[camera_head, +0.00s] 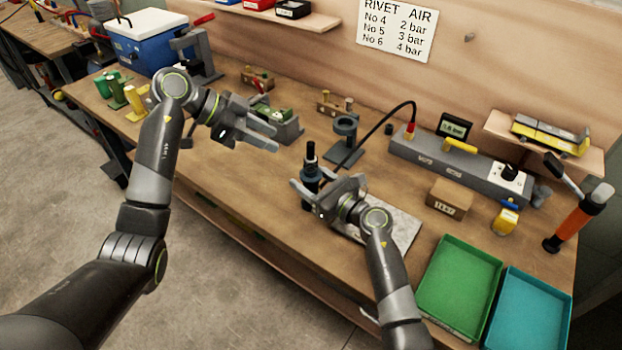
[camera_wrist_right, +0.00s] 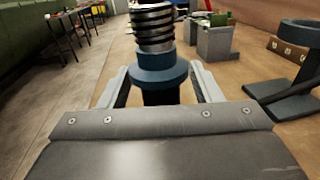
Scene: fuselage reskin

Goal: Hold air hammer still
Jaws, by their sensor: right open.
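The air hammer (camera_head: 311,172) is a dark upright tool with a thin black top and a blue-grey collar, over the front middle of the bench. In the right wrist view the air hammer (camera_wrist_right: 158,62) shows a coiled spring above a blue collar and a dark body. My right gripper (camera_head: 303,194) is open, with its fingers on either side of the tool; I cannot tell whether they touch it. The tool's lower part is hidden behind the gripper. My left gripper (camera_head: 277,138) is open and empty above the bench, left of the tool.
A ring stand (camera_head: 345,128) stands behind the tool. A grey air manifold (camera_head: 440,160) with a black hose lies at the back right. A green tray (camera_head: 458,285) and a teal tray (camera_head: 530,312) fill the right front. A metal plate (camera_head: 400,228) lies by my right gripper.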

